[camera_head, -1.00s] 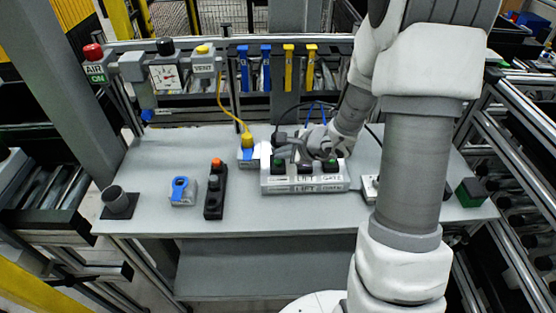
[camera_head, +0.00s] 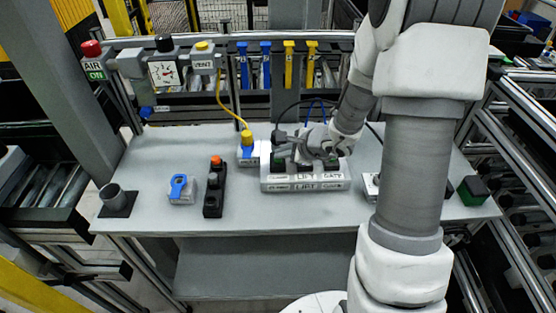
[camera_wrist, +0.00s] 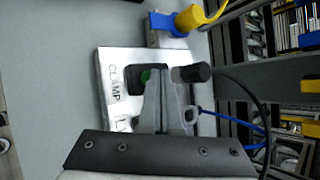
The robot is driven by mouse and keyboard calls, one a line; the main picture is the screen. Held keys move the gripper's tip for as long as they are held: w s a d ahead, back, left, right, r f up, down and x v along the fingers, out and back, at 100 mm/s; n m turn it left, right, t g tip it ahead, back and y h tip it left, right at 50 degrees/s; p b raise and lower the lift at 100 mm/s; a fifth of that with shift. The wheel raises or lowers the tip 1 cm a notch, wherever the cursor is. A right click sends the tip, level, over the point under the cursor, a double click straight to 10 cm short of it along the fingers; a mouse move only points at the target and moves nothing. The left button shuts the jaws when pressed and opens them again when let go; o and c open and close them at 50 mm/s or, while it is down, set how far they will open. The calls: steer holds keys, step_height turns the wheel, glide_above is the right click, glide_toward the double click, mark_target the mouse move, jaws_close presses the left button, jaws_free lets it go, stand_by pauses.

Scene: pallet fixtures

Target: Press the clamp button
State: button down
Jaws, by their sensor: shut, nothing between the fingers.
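The grey button box (camera_head: 318,184) stands on the table with buttons on top and labels that include LIFT and GATE. The wrist view shows the label CLAMP (camera_wrist: 115,82) at one end of the box. The clamp button (camera_wrist: 146,75) shows as a small green patch in a dark housing, partly hidden by my fingers. In the head view its dark housing (camera_head: 278,158) is at the box's left end. My gripper (camera_head: 280,136) is shut and empty, with its fingers over this end; it also shows in the wrist view (camera_wrist: 160,62). Contact with the button cannot be told.
A yellow-topped plug (camera_head: 246,138) stands behind the box's left end. A black connector (camera_wrist: 193,72) and cables lie close to my fingers. A black pendant with an orange button (camera_head: 215,185) and a blue-tagged block (camera_head: 181,190) stand left.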

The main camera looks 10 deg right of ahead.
stand_by(0.5)
steer(key=shift+r, duration=0.25)
step_height(320, 180, up, 6)
steer(key=p, duration=0.4)
stand_by(0.3)
steer(key=shift+r, duration=0.1)
stand_by(0.3)
